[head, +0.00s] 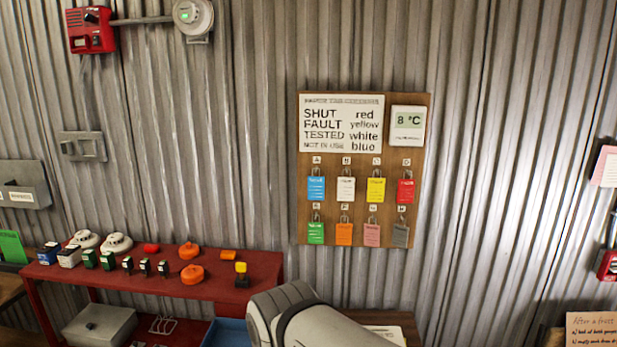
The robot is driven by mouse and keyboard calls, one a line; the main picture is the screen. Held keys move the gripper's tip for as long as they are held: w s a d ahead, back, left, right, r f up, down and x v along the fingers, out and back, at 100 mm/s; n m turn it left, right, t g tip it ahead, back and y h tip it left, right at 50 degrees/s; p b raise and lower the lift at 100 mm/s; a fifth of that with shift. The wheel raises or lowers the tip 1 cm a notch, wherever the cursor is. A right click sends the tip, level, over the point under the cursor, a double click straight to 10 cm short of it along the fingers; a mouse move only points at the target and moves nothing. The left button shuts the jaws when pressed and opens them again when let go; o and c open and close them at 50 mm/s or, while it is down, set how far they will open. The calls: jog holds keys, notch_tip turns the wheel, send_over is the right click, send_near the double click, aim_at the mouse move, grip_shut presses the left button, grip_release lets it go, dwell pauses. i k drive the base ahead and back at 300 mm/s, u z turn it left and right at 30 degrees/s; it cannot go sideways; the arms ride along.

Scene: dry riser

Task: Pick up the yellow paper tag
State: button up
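The yellow paper tag (376,190) hangs on a hook in the upper row of a brown wooden board (424,165) on the corrugated wall. A white tag (346,190) hangs to its left and a red tag (406,192) to its right. A blue tag (316,189) is at the row's left end. Green, orange, pink and grey tags hang in the row below. A grey link of my arm rises at the bottom centre, below the board. My gripper is not in view.
A red bench (225,293) at the lower left carries detectors, small boxes and orange parts. A blue bin (229,332) is below it. A sign and a thermometer display (407,122) are above the tags.

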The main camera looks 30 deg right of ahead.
aim_at(376, 186)
jog(key=z, duration=0.05)
jog(key=i, duration=0.45)
jog(key=z, duration=2.6)
jog(key=i, duration=0.6)
jog(key=u, duration=0.15)
